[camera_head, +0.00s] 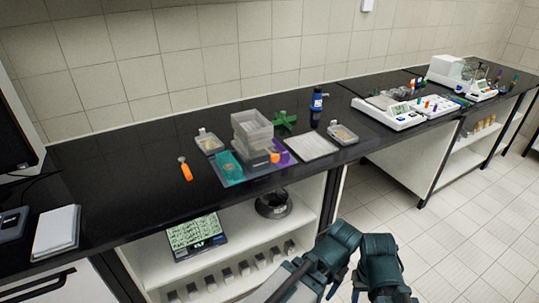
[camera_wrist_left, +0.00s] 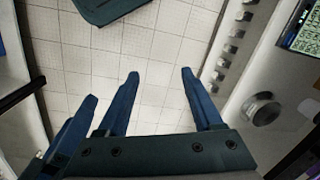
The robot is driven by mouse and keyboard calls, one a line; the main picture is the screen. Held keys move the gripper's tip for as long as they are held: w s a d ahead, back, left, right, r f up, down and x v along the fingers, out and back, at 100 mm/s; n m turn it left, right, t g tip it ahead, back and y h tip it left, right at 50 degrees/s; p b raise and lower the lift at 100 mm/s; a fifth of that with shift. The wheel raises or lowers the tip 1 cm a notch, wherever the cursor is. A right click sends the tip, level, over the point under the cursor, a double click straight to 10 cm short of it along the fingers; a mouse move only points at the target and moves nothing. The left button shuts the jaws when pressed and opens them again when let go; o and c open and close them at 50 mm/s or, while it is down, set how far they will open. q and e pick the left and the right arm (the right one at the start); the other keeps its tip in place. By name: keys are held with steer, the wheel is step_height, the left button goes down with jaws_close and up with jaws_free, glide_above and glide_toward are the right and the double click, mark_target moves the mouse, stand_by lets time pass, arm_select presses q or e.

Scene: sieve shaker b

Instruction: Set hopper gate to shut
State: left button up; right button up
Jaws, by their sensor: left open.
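The sieve shaker's stacked translucent box (camera_head: 252,130) stands on the black bench in the head view. An orange knob (camera_head: 275,157) shows at its lower front right. I cannot tell for sure which part is the hopper gate, or its setting. My left gripper (camera_wrist_left: 160,76) is open and empty in the left wrist view, with tiled floor behind its blue fingers. It is away from the shaker, in front of the bench's lower shelves. Dark teal parts of my own arms show low in the head view.
A tablet-like display (camera_head: 196,234) and a dark round bowl (camera_head: 273,204) occupy the shelf below.

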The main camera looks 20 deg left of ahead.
arm_select(q)
steer(key=n+t+y+b, duration=0.6)
steer(key=n+t+y, duration=0.5)
steer(key=n+y, duration=0.25)
glide_toward(271, 153)
steer(key=shift+n, duration=0.45)
steer(key=x, duration=0.9)
steer(key=shift+w+a+f, duration=0.15)
steer(key=shift+w+a, duration=0.05)
steer(key=shift+a, duration=0.1)
jaws_close()
